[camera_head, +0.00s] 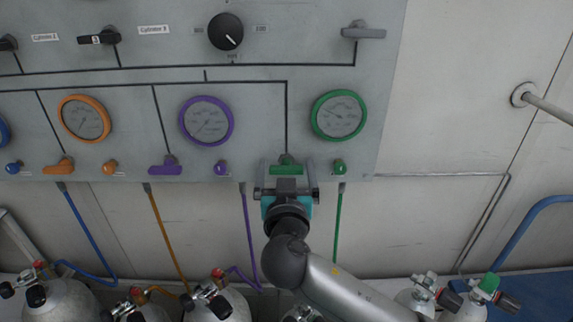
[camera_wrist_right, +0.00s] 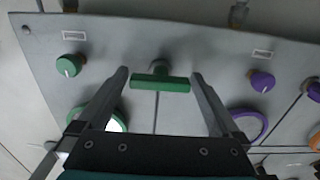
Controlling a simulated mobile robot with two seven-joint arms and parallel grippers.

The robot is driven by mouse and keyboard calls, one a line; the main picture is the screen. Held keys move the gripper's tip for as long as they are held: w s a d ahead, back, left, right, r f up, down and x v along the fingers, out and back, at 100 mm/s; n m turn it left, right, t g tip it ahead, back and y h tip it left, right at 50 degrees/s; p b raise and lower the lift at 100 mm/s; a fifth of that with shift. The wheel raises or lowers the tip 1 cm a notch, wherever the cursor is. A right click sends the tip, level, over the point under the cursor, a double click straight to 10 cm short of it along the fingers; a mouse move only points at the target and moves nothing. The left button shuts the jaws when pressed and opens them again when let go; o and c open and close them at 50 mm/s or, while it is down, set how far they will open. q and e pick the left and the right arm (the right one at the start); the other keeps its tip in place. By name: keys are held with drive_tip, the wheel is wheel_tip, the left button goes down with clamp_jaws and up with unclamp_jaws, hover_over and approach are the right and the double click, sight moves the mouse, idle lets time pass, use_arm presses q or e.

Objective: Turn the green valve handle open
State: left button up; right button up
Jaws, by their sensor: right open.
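The green valve handle (camera_head: 287,169) is a flat bar at the lower edge of the grey panel, below and left of the green-ringed gauge (camera_head: 338,115). My right gripper (camera_head: 287,172) is open, with its fingers on either side of the handle in the head view. In the right wrist view the green handle (camera_wrist_right: 161,83) lies crosswise between the two open fingertips (camera_wrist_right: 158,76), with a gap at each end; contact does not show. My left gripper is not in view.
A green knob (camera_head: 340,166) is right of the handle and a purple knob (camera_head: 221,167) left of it. A purple valve handle (camera_head: 165,167) is farther left. Hoses run down to cylinders (camera_head: 60,300) below. The wall right of the panel has a blue rail (camera_head: 530,225).

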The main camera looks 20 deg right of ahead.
drive_tip(key=shift+s, duration=0.1)
drive_tip(key=shift+c, duration=0.4)
drive_tip(key=c, duration=1.1)
